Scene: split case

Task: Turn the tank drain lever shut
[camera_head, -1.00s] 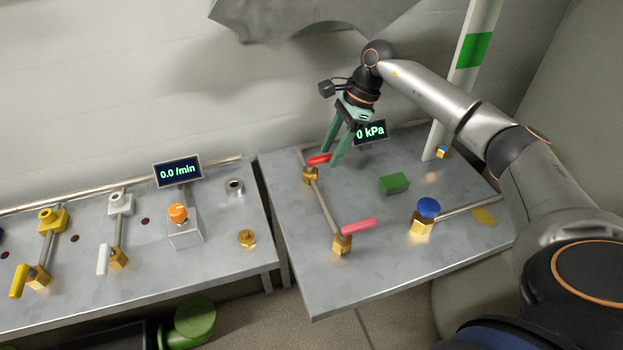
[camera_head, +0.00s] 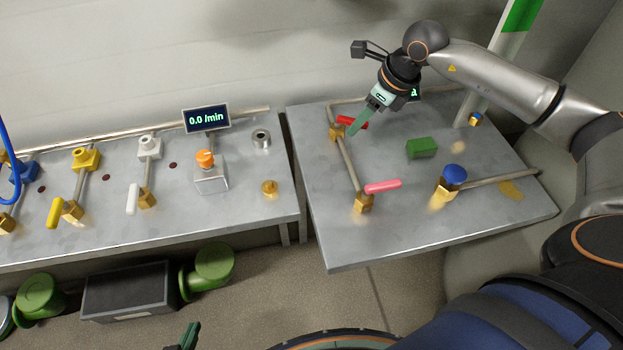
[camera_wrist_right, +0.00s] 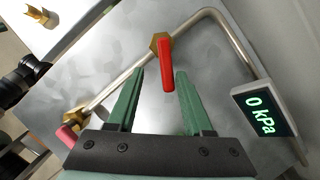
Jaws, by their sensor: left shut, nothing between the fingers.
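A red lever (camera_head: 352,122) sits on a brass valve at the back left of the right-hand table. It lies across the pipe. In the right wrist view the red lever (camera_wrist_right: 167,68) reaches between the fingers of my right gripper (camera_wrist_right: 160,72), which are open with a gap on both sides. In the head view my right gripper (camera_head: 354,130) is over this lever, its fingers overlapping. A pinkish-red lever (camera_head: 383,187) stands on a front brass valve, also across the pipe. I cannot tell which lever is the tank drain. My left gripper (camera_head: 190,337) is shut and empty at the bottom edge, mostly cut off.
A 0 kPa display (camera_wrist_right: 260,114) stands beside the back pipe. A green block (camera_head: 421,148) and a blue-knobbed valve (camera_head: 454,175) are on the right table. The left bench holds yellow (camera_head: 55,212) and white (camera_head: 133,198) levers and an orange button (camera_head: 205,158). A gap separates the tables.

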